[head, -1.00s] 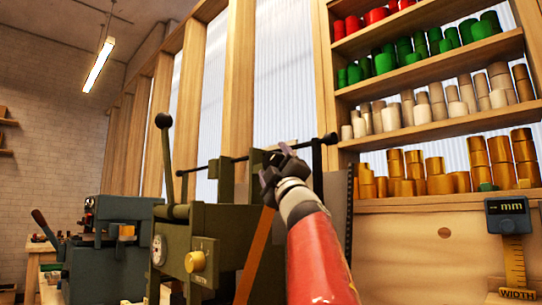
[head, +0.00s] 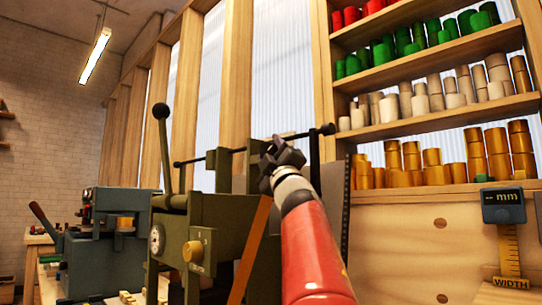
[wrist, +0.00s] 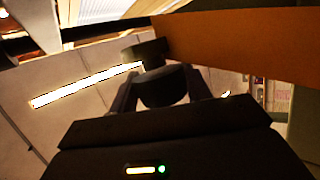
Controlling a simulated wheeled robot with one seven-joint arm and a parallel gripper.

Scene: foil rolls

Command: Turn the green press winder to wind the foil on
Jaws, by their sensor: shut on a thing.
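The green press (head: 215,222) stands in the middle of the head view, with a yellow knob (head: 192,251) and a tall black-knobbed lever (head: 160,130). My gripper (head: 280,153) is at the upper right of the press. In the wrist view its fingers are shut on a dark round knob (wrist: 163,88), seemingly the winder's handle; a dark stem or block (wrist: 143,52) is just beyond it. An orange foil strip (head: 250,250) runs slantwise below my gripper and crosses the top of the wrist view (wrist: 240,42). My gripper hides the winder's crank in the head view.
A black rod (head: 205,157) runs across the top of the press. A grey-blue machine (head: 105,245) stands at left. Shelves (head: 440,122) of red, green, white and gold rolls are at right. A width gauge (head: 503,208) hangs at lower right.

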